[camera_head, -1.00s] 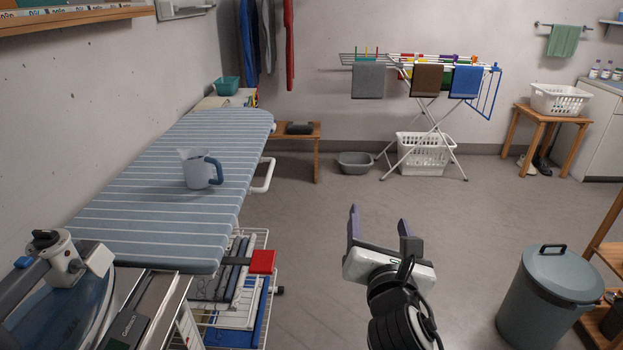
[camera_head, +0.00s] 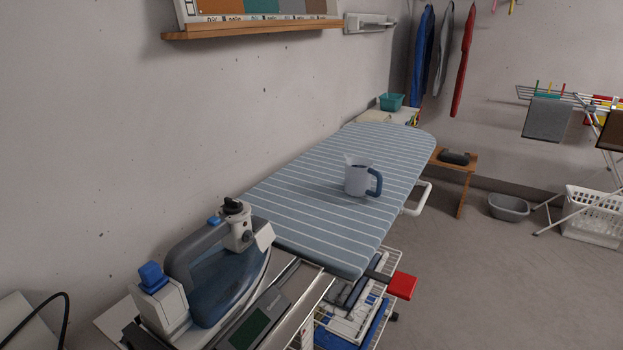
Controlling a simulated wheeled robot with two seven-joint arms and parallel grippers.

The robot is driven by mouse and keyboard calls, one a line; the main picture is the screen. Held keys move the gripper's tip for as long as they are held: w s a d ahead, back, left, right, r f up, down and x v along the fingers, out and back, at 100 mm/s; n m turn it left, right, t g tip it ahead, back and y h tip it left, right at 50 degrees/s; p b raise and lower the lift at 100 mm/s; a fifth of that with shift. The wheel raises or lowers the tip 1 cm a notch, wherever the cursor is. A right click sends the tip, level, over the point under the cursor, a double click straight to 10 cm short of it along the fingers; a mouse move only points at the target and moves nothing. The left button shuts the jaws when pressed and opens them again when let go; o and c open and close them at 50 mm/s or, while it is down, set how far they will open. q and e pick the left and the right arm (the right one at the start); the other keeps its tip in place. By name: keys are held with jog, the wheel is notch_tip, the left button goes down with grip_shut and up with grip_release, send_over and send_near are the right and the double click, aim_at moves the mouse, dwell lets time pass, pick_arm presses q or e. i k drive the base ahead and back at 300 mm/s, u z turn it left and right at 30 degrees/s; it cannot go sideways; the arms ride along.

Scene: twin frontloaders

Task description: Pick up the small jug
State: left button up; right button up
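The small jug (camera_head: 357,181) is pale and translucent, with a dark blue handle on its right side. It stands upright on the blue striped ironing board (camera_head: 318,197), right of the board's middle line. Nothing touches the jug. Neither of my grippers shows in the head view now.
A steam iron (camera_head: 217,268) stands on its station at the board's near end. A wire rack with a red item (camera_head: 402,285) is below the board. A wall (camera_head: 230,120) runs along the left. A grey basin (camera_head: 508,207) sits on the floor at right, with open floor in front.

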aim_at(360, 171)
jog(key=u, duration=3.15)
jog(key=k, duration=1.2)
jog(key=z, duration=2)
jog(key=i, duration=0.5)
jog(key=z, duration=0.05)
